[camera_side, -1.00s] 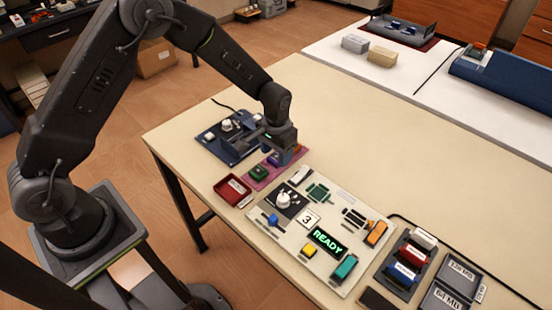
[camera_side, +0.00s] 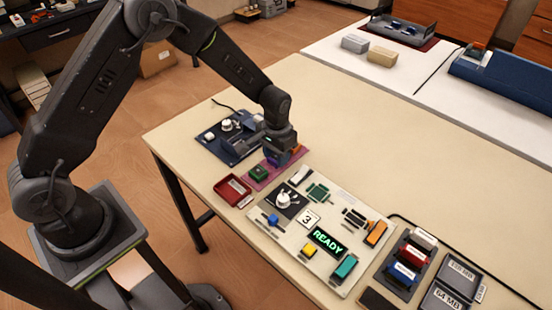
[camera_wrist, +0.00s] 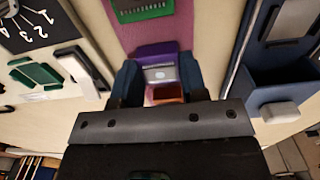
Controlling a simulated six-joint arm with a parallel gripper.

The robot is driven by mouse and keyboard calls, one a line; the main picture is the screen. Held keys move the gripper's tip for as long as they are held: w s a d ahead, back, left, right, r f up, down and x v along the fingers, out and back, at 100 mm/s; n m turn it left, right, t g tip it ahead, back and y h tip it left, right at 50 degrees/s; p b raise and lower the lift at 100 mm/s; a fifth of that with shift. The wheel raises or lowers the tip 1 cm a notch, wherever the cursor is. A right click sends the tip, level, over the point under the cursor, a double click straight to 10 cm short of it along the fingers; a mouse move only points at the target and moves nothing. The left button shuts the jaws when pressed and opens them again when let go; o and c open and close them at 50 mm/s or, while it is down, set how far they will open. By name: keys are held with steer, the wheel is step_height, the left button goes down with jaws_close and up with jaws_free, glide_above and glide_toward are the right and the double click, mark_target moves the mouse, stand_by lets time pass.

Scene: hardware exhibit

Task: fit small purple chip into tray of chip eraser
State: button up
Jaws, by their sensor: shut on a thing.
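The small purple chip (camera_wrist: 158,57) has a pale square window on its top. My gripper (camera_wrist: 158,82) is shut on it, with one dark finger on each side. In the side view my gripper (camera_side: 283,152) is low over the pink mat (camera_side: 256,184), and the chip shows only in part beneath it. Whether the chip still touches the mat is unclear. The dark blue chip eraser (camera_side: 215,150) lies beside the mat, behind it in the side view. Its blue body (camera_wrist: 275,72) is at the right of the wrist view, with a recess and a pale knob.
A green chip (camera_side: 258,173) lies on the mat near the gripper. A red tray (camera_side: 233,189) and a pale panel (camera_side: 325,275) with a READY display stand nearby. Bare tabletop (camera_side: 350,140) lies to the right.

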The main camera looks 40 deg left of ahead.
steer(key=shift+r, duration=3.25)
steer(key=shift+c, duration=0.2)
steer(key=o, duration=0.3)
steer(key=shift+c, duration=1.3)
steer(key=a, duration=0.4)
steer(key=s+a, duration=0.1)
steer(key=a, duration=0.3)
steer(key=s+a, duration=0.1)
steer(key=a, duration=0.3)
steer(key=shift+s+r, duration=0.2)
steer(key=shift+f, duration=2.65)
steer(key=shift+f, duration=0.65)
